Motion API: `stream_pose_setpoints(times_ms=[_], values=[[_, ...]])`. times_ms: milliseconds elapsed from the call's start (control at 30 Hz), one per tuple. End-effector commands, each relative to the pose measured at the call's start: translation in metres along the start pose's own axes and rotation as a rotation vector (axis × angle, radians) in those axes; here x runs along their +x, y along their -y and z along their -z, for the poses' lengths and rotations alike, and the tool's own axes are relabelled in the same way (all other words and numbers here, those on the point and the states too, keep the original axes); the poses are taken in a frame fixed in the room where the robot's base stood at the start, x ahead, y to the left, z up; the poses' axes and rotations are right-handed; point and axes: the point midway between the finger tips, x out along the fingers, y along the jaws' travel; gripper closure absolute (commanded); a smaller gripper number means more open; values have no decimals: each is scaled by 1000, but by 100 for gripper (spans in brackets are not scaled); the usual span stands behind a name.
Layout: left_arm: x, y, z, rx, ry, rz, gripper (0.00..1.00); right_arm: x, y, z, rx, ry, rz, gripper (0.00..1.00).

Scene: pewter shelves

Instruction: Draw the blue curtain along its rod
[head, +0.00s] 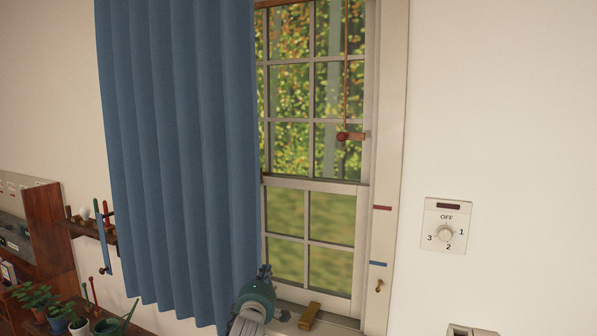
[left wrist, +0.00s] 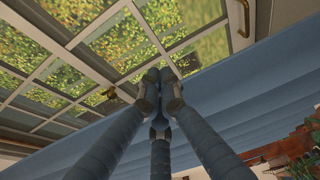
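The blue curtain (head: 180,150) hangs in folds over the left part of the window, its right edge about mid-window. It also shows in the left wrist view (left wrist: 255,90), behind the fingers. My left gripper (head: 265,270) is at the curtain's lower right edge, above the sill. In the left wrist view its fingers (left wrist: 160,82) are drawn together, tips in front of the window panes just past the curtain's edge. No cloth shows between them. The rod is out of view above. My right gripper is not in view.
The window (head: 310,210) is bare right of the curtain. A wooden block (head: 309,316) lies on the sill. A red cord with a knob (head: 343,136) hangs before the panes. A dial plate (head: 446,226) is on the right wall. Potted plants (head: 38,299) and a tool rack (head: 88,228) stand left.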

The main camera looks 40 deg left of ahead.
Motion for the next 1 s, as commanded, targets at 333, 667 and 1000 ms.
stream_pose_setpoints(times_ms=[333,667,1000], values=[[1,0,4,0,-1,1,100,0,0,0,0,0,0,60],[18,0,50,2,-3,1,100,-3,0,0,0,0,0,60],[37,2,102,3,-3,1,100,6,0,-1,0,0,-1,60]])
